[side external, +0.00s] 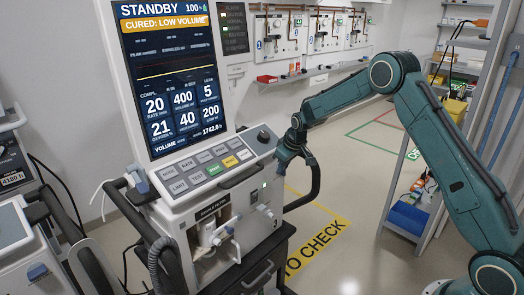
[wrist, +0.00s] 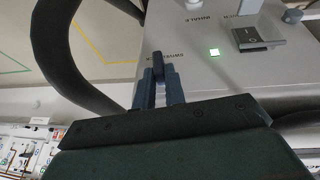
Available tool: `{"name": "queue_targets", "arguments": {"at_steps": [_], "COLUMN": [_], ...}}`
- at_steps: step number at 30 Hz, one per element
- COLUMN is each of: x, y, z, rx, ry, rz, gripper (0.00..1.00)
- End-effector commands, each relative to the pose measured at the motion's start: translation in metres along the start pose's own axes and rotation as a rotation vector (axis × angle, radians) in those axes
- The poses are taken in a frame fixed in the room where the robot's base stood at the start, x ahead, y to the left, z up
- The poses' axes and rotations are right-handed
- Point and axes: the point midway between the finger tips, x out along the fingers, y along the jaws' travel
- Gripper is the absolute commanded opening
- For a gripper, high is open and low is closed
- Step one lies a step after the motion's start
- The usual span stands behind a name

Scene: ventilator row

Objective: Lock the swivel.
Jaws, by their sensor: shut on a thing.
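In the wrist view, my gripper (wrist: 160,90) has its blue-grey fingers shut on a small dark lever (wrist: 157,70) on the ventilator's grey side panel (wrist: 185,85). Lettering beside the lever seems to begin "SWIVEL", but is partly cut off. In the side external view, the ventilator (side external: 225,185) stands with its screen (side external: 170,75) facing forward, reading "STANDBY" and "CURED: LOW VOLUME". My gripper (side external: 285,160) is at the ventilator's right side there. The lever and fingertips are too small or hidden to make out in that view.
On the same panel are a lit green square (wrist: 214,52) and a black rocker switch (wrist: 258,38). A thick black tube or handle (wrist: 62,50) curves close to my gripper on the left. Another machine (side external: 25,235) stands at left; open floor (side external: 350,215) lies to the right.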

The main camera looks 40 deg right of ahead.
Motion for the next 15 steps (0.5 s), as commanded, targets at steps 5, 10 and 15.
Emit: {"name": "queue_targets", "arguments": {"at_steps": [5, 10, 15], "x": [0.0002, 0.0002, 0.0001], "y": [-0.0002, -0.0002, -0.0002], "z": [-0.0003, -0.0003, -0.0002], "rx": [-0.004, -0.003, -0.003], "ry": [0.002, 0.002, 0.001], "rz": [0.006, 0.006, 0.005], "gripper": [0.0, 0.18, 0.34]}}
